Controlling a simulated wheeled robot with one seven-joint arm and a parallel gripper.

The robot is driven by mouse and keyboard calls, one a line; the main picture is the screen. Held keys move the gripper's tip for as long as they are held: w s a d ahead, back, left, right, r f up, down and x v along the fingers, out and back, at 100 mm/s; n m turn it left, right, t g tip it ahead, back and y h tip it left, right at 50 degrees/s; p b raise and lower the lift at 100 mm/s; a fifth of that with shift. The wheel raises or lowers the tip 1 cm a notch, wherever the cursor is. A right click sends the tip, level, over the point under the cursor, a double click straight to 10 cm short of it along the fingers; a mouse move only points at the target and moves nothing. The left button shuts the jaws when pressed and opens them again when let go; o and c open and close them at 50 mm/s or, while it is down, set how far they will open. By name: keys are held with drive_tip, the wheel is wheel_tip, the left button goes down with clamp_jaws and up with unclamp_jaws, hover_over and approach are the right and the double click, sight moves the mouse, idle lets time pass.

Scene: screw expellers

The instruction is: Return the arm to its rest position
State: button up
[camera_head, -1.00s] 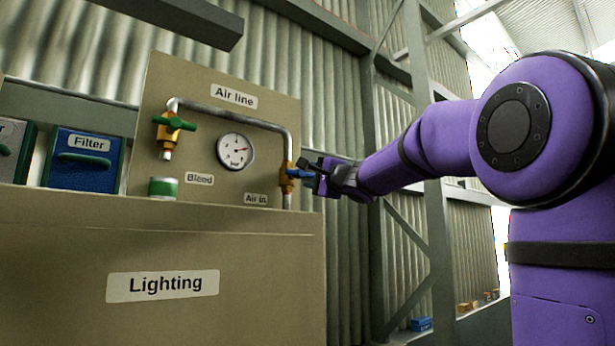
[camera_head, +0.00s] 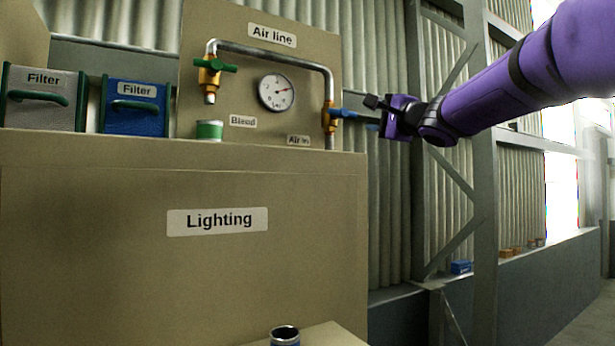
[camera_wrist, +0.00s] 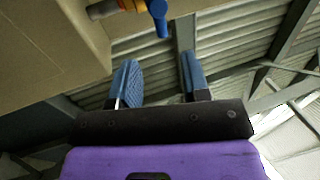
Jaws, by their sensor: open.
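My gripper (camera_head: 373,114) is at the right of the air line panel (camera_head: 225,20), its fingers pointing left toward the blue valve handle (camera_head: 343,113). In the wrist view, my gripper (camera_wrist: 158,78) has its two blue-padded fingers spread apart with nothing between them. The blue handle (camera_wrist: 158,14) shows beyond the fingertips there, apart from them. In the head view the handle sticks out to the right from the brass Air in valve (camera_head: 330,119). My purple arm (camera_head: 500,92) reaches in from the upper right.
A cabinet labelled Lighting (camera_head: 110,250) stands below the panel. Two filters, one grey (camera_head: 62,88) and one blue (camera_head: 150,120), and a green can (camera_head: 209,130) are on its top. A dark cup (camera_head: 285,336) is at the bottom. Open space lies right of the cabinet.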

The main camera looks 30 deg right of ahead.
drive_tip(key=shift+a, duration=0.1)
drive_tip(key=s+a+f+n+g+y, duration=0.3)
drive_tip(key=s+a+f+n+g, duration=0.25)
drive_tip(key=a+f, duration=0.4)
drive_tip(key=s+a+f+n+g+y, duration=0.2)
drive_tip(key=s+a+f+n+g, duration=0.3)
drive_tip(key=a+f, duration=0.45)
drive_tip(key=s+f+n+g+h, duration=0.2)
drive_tip(key=s+f, duration=0.4)
drive_tip(key=f, duration=0.3)
drive_tip(key=s+d+f+n+g+h, duration=0.1)
drive_tip(key=s+f+n+g+h, duration=0.2)
drive_tip(key=s+f+n, duration=0.2)
wheel_tip(320, 180, down, 4)
drive_tip(key=shift+s+f+h, duration=0.25)
drive_tip(key=shift+s+h, duration=0.15)
drive_tip(key=shift+s, duration=0.85)
drive_tip(key=shift+d, duration=0.1)
